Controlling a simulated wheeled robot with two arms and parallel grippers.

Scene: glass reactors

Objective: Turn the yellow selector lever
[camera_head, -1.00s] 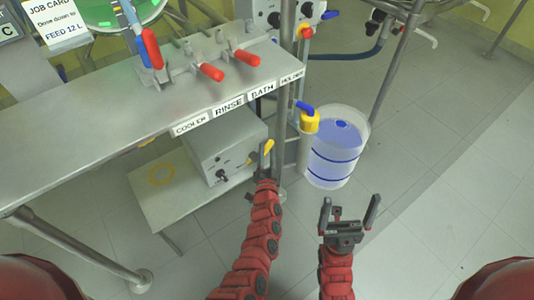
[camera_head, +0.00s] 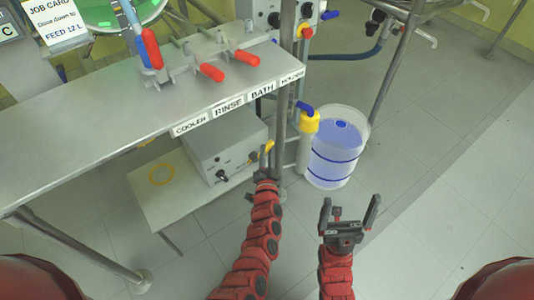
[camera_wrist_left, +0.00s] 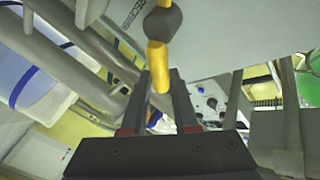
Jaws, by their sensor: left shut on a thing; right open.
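The yellow selector lever (camera_head: 268,146) is on the front of a grey box (camera_head: 225,147) under the steel bench, at the box's right end. It also shows in the left wrist view (camera_wrist_left: 157,62), bent, with a dark round joint at its top. My left gripper (camera_head: 266,157) is at the lever, and in the left wrist view its two fingers (camera_wrist_left: 160,92) are on either side of the lever's lower end, shut on it. The lever is partly hidden by the fingers in the head view. My right gripper (camera_head: 349,214) is open and empty over the floor.
A clear bucket (camera_head: 338,150) with blue bands stands right of the lever, next to a yellow-collared pipe (camera_head: 309,123). A steel post (camera_head: 283,115) is close to my left gripper. Floor at right is clear.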

